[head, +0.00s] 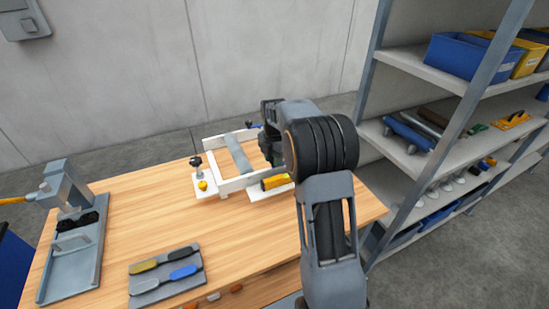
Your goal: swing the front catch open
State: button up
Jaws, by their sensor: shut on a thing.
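A white frame fixture (237,184) stands on the wooden bench, with a grey bar (238,154) lying across it. The front catch, a yellow piece with a dark end (275,183), is at the fixture's front right, partly behind my arm. A black knob (196,162) and a small yellow knob (203,186) are at its left end. My gripper (277,160) reaches down at the right part of the fixture. It is shut at the catch; my arm hides most of the fingers and the exact grip.
On the wooden bench (140,222), a grey tray (102,225) with a clamp-like device is at the left. A grey plate (142,288) with yellow and blue handled tools lies at the front. Shelving (405,58) with bins stands close on the right. The bench's middle left is clear.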

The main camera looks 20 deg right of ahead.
jog(key=m, duration=1)
dwell(0.4)
jog(key=shift+m, duration=0.3)
dwell(0.3)
jog(key=o, duration=0.9)
jog(key=shift+o, duration=0.2)
notch_tip(320, 180, up, 14)
